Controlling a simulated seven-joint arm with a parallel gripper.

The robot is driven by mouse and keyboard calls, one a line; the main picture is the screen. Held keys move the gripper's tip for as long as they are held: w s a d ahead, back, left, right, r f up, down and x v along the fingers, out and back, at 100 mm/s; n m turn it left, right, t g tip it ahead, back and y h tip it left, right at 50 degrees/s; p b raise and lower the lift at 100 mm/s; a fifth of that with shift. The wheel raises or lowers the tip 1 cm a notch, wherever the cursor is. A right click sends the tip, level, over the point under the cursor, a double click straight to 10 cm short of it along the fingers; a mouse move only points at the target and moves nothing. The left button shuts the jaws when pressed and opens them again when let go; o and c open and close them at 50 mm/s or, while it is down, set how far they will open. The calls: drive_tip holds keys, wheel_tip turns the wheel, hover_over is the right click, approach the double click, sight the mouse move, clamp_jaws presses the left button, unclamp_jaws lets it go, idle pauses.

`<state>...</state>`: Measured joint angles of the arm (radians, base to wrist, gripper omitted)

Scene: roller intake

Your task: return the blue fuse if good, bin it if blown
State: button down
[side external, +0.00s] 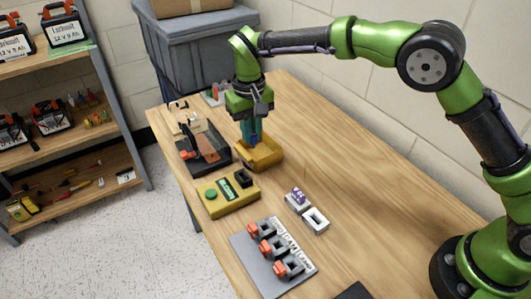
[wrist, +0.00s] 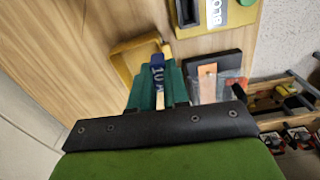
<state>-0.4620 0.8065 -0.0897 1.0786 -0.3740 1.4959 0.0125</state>
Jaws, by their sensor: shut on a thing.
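My gripper (side external: 251,138) points down over the yellow open tray (side external: 270,162) in the side view. Its teal fingers (wrist: 157,72) are shut on the blue fuse (wrist: 157,76), which shows a white "10" and a pale tip in the wrist view. The fuse is at or just above the tray; I cannot tell whether it touches. The yellow tester (side external: 229,194) has a green button and a display. In the wrist view the tester's display (wrist: 215,10) shows letters starting "BLO", partly cut off.
A dark tray with a brown piece (side external: 205,150) stands left of the yellow tray. A grey panel (side external: 272,260) with orange-levered holders is in front. A white holder with a purple piece (side external: 298,197) and an empty white frame (side external: 315,220) stand nearby. The table's right side is clear.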

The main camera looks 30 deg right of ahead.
drive_tip(key=w+d, duration=0.3)
drive_tip(key=d, duration=0.1)
drive_tip(key=n, duration=0.1)
hover_over(259, 156)
wheel_tip(259, 156, down, 8)
drive_tip(key=shift+f, duration=0.2)
drive_tip(key=shift+f, duration=0.15)
drive_tip(key=c, duration=1.1)
unclamp_jaws()
